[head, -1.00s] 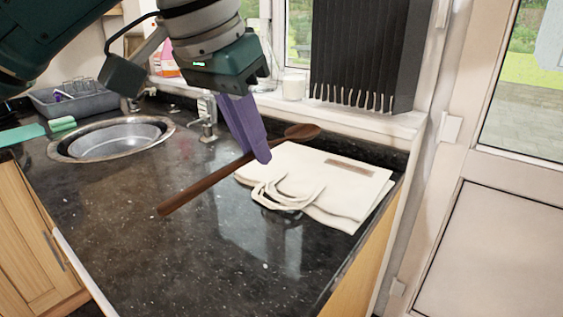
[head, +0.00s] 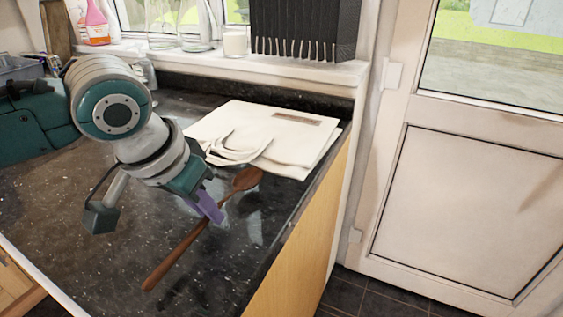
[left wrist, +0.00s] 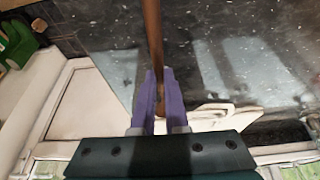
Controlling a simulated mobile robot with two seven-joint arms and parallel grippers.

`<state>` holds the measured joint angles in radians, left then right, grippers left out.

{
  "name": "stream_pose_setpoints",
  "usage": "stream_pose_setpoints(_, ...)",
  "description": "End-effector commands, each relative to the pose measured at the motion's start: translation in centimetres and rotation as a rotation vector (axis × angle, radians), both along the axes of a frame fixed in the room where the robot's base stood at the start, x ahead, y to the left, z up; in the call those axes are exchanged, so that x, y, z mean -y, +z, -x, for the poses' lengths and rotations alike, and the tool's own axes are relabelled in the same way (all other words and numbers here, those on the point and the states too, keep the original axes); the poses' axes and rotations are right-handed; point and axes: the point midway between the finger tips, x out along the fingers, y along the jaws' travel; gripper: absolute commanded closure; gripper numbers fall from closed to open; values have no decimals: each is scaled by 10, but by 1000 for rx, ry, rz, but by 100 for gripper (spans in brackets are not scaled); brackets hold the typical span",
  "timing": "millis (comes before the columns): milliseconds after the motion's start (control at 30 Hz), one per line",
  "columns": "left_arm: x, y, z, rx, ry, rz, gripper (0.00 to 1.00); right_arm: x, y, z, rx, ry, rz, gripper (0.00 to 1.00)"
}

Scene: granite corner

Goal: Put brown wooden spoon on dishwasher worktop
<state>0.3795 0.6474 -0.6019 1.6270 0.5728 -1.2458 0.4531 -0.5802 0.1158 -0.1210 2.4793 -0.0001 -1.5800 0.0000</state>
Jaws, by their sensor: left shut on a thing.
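The brown wooden spoon (head: 176,257) lies slantwise over the dark speckled worktop (head: 90,260), its bowl towards the cream cloth bag and its handle towards the near edge. My left gripper (head: 210,208), with purple fingers, is shut on the spoon's handle below the bowl. In the left wrist view the handle (left wrist: 153,35) runs between the two purple fingers (left wrist: 158,98). The spoon looks close to the worktop, but I cannot tell whether it touches. My right gripper is not in view.
A folded cream bag (head: 290,140) lies on the worktop behind the spoon. Glass jars (head: 195,28) and a candle (head: 235,40) stand on the sill. The worktop's right edge drops beside a white door (head: 460,190). Dark worktop around the spoon is clear.

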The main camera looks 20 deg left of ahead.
Motion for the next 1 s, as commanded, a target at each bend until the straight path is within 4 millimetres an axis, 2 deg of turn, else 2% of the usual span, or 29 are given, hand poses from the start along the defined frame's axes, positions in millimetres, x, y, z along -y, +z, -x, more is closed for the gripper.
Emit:
stream_pose_setpoints(33, 0, -10, 1, -2, 1, 0, 100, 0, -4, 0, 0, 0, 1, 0)
stream_pose_setpoints(100, 0, -16, 0, -1, -1, 0, 100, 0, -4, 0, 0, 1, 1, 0)
stream_pose_setpoints(500, 0, -20, 0, -1, -1, 0, 100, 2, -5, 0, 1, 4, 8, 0)
stream_pose_setpoints(533, 0, -19, 0, 0, -1, 0, 85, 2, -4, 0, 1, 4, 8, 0)
stream_pose_setpoints(767, 0, -19, 0, 0, -1, 0, 59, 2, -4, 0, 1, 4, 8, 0)
stream_pose_setpoints(1000, 0, -18, 0, 0, -1, 0, 59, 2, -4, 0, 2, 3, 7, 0)
